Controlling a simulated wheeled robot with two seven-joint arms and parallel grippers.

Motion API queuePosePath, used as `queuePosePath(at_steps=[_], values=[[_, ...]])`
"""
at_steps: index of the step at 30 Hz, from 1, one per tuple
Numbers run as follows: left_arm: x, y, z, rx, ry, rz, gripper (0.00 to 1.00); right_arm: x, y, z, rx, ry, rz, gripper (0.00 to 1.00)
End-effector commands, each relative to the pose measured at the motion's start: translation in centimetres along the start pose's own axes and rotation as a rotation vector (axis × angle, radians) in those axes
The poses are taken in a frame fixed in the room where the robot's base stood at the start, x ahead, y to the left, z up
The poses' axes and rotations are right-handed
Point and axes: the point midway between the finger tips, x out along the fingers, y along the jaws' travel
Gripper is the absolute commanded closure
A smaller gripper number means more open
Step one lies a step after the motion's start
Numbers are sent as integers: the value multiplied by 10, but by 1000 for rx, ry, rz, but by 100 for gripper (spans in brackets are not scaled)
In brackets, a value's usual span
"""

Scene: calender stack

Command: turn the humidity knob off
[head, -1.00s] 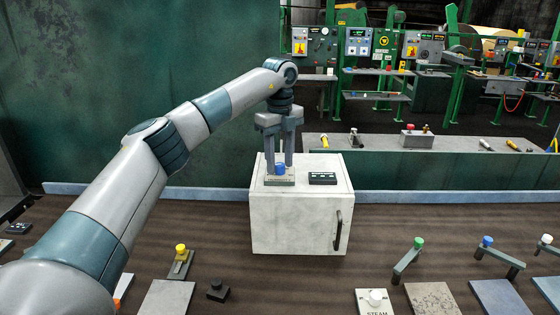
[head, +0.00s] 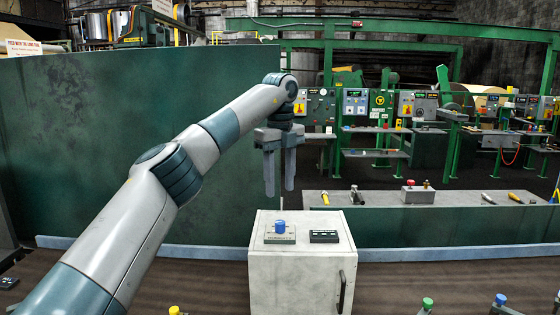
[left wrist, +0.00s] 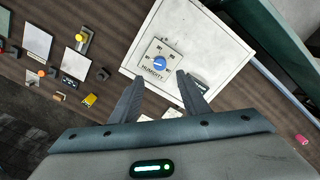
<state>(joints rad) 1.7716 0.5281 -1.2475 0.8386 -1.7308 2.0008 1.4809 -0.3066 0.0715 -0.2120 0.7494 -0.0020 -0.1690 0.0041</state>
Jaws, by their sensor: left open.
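The blue humidity knob (head: 280,227) sits on a small grey plate (head: 266,239) on top of a white box (head: 290,275). In the left wrist view the knob (left wrist: 160,64) has a pale pointer line and a plate (left wrist: 147,61) marked HUMIDITY; the pointer's setting is too small to read surely. My left gripper (head: 279,192) points down above the box, open and empty, clear of the knob. In the left wrist view its fingers (left wrist: 158,85) lie on the near side of the knob with a gap between them. My right gripper is not in view.
A dark display (head: 324,237) lies beside the knob on the box top, and a dark handle (head: 341,291) is on the box's front. A green wall (head: 130,150) stands behind. Other knobs, such as a green one (head: 427,303), stand along the bench in front.

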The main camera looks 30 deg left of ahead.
Motion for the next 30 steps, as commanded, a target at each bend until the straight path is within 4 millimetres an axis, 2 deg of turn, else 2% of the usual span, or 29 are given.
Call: queuePosePath(at_steps=[2,5,12,15,19,30], values=[[-18,-1,-1,0,-1,-5,58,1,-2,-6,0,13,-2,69],[-37,0,0,-1,-2,-3,58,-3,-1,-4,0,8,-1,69],[-64,0,0,0,0,-2,58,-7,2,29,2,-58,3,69],[-68,0,0,0,-1,-2,58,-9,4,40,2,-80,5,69],[-70,0,0,0,0,-2,58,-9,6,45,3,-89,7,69],[-69,0,0,0,0,-2,58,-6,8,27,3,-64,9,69]])
